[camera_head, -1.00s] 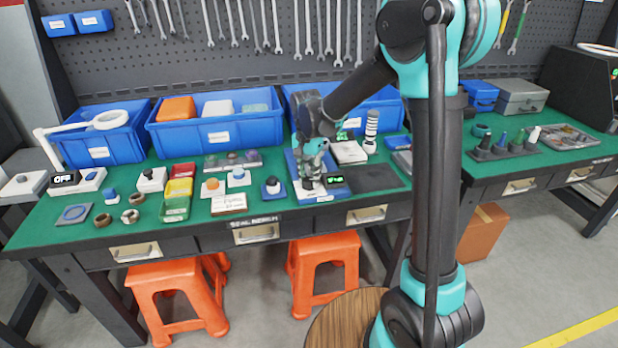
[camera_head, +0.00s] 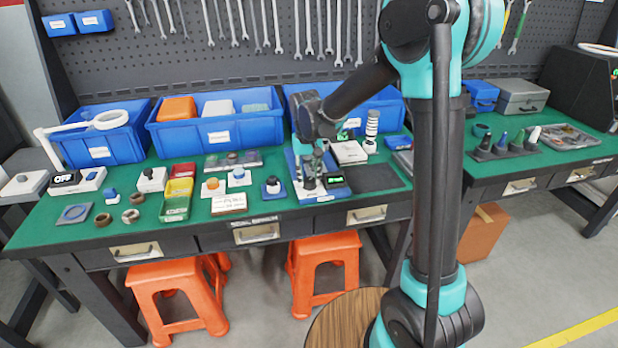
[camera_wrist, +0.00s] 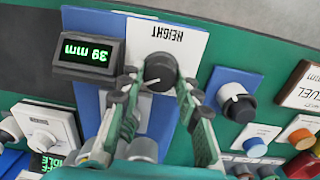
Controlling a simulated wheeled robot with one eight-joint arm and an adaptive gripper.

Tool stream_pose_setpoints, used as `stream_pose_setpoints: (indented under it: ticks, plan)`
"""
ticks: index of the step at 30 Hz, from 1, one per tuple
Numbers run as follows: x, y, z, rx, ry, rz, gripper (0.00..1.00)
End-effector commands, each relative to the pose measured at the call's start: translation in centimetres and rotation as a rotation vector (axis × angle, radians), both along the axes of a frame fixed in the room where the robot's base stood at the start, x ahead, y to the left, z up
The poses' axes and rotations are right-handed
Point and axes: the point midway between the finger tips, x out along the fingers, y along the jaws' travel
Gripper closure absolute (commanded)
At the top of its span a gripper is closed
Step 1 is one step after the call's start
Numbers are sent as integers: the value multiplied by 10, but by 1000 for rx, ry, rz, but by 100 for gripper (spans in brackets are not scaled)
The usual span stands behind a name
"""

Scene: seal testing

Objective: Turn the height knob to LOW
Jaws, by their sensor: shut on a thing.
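The height knob (camera_wrist: 160,70) is a dark round knob with a pale pointer line, on a white plate (camera_wrist: 185,40) marked HEIGHT, which appears upside down in the wrist view. My gripper (camera_wrist: 160,88) has one finger on each side of the knob and is shut on it. Beside it a small display (camera_wrist: 88,56) reads 39 mm in green, also upside down. In the head view my gripper (camera_head: 310,183) is over the blue base (camera_head: 336,194) of this device and hides the knob. I see no LOW mark.
Blue bins (camera_head: 215,128) line the back.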

Motion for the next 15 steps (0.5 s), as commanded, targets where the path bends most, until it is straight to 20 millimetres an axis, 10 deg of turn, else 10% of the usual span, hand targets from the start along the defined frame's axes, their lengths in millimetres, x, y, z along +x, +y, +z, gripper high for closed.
stream_pose_setpoints:
  ticks: [15]
  plan:
    - [-1,1,0,0,-1,488,96]
